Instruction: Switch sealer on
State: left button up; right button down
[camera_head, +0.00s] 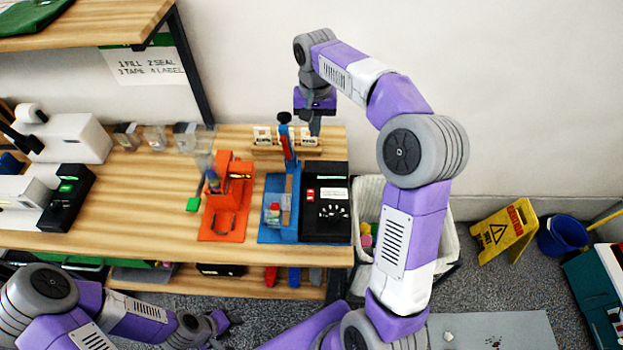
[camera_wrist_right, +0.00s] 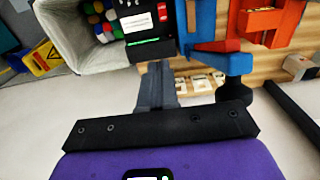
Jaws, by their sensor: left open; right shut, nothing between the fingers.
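The sealer (camera_head: 280,213) is a blue machine with a black control box (camera_head: 325,225) at the right end of the wooden bench. The box has a lit green strip, a white label, several knobs and a small red switch (camera_head: 310,195). In the right wrist view the red switch (camera_wrist_right: 162,12) shows at the top, beside the label. I cannot tell its position. My right gripper (camera_head: 315,130) is shut and empty, above the bench's back edge, behind the sealer; its grey fingers (camera_wrist_right: 156,82) point toward the box. My left gripper (camera_head: 232,320) is open, low in front of the bench.
An orange tape dispenser (camera_head: 225,225) stands left of the sealer. A blue-and-red lever (camera_head: 287,145) rises at the sealer's back, close to my right gripper. A white bin (camera_head: 445,235) stands right of the bench. A yellow floor sign (camera_head: 505,230) stands farther right.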

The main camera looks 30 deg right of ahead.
aim_at(313, 189)
notch_tip(313, 189, down, 24)
jog(key=shift+w+f+b, duration=0.15)
jog(key=shift+b, duration=1.05)
jog(key=shift+d, duration=0.15)
jog(key=shift+w+a+f, duration=0.1)
jog(key=shift+a, duration=0.1)
jog(key=shift+s, duration=0.2)
jog(key=shift+s+a+r, duration=0.3)
jog(key=shift+s+r, duration=0.05)
jog(key=shift+s, duration=0.1)
